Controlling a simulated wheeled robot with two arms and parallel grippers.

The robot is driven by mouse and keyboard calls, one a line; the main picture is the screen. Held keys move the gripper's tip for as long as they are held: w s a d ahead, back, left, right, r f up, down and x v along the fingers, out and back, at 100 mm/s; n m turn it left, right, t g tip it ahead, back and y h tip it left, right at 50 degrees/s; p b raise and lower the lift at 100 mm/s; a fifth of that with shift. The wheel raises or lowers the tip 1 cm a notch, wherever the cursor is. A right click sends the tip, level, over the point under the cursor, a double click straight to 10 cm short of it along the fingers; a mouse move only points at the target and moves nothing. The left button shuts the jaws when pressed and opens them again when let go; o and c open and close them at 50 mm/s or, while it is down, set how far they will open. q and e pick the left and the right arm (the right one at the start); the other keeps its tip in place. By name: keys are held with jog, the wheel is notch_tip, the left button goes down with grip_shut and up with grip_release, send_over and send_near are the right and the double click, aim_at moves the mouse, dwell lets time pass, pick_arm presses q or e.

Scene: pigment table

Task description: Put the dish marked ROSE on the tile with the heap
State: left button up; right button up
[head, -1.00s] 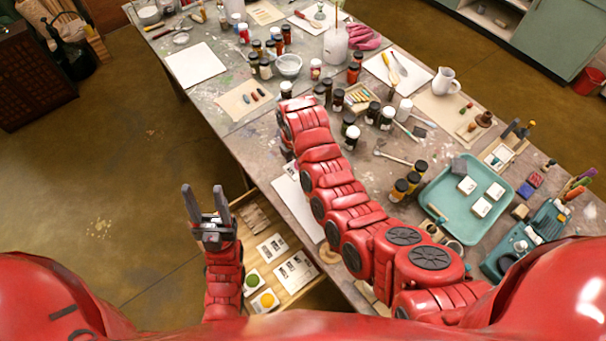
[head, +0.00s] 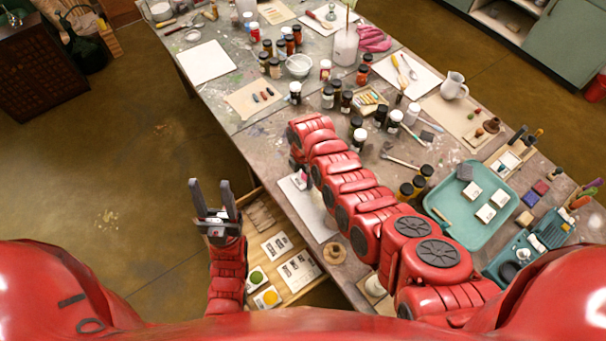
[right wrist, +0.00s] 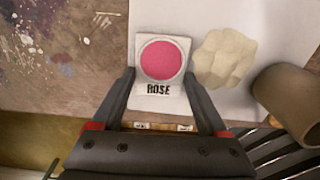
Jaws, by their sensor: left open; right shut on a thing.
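The ROSE dish (right wrist: 163,60) is a small white square with a round pink fill and its name on the front edge. My right gripper (right wrist: 161,84) is shut on it, one finger on each side. In the head view the dish (head: 302,179) shows as a small pink and white spot by my right arm. A pale cream heap (right wrist: 225,58) is just right of the dish in the wrist view, over a white sheet or tile (right wrist: 222,14). I cannot tell whether the dish touches that surface. My left gripper (head: 210,190) is open and empty, left of the open drawer.
A brown cylinder (right wrist: 290,98) stands close right of the heap. The open drawer (head: 290,243) holds printed cards, a green dish (head: 257,277) and a yellow dish (head: 268,297). Bottles crowd the table beyond my arm; a teal tray (head: 452,222) lies at the right.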

aim_at(303, 178)
jog(key=shift+f, duration=0.1)
jog(key=o, duration=1.3)
jog(key=shift+o, duration=0.2)
jog(key=shift+r, duration=0.25)
jog(key=shift+w+r, duration=0.1)
jog(key=shift+r, duration=0.35)
notch_tip(303, 178, up, 11)
jog(key=b, duration=0.1)
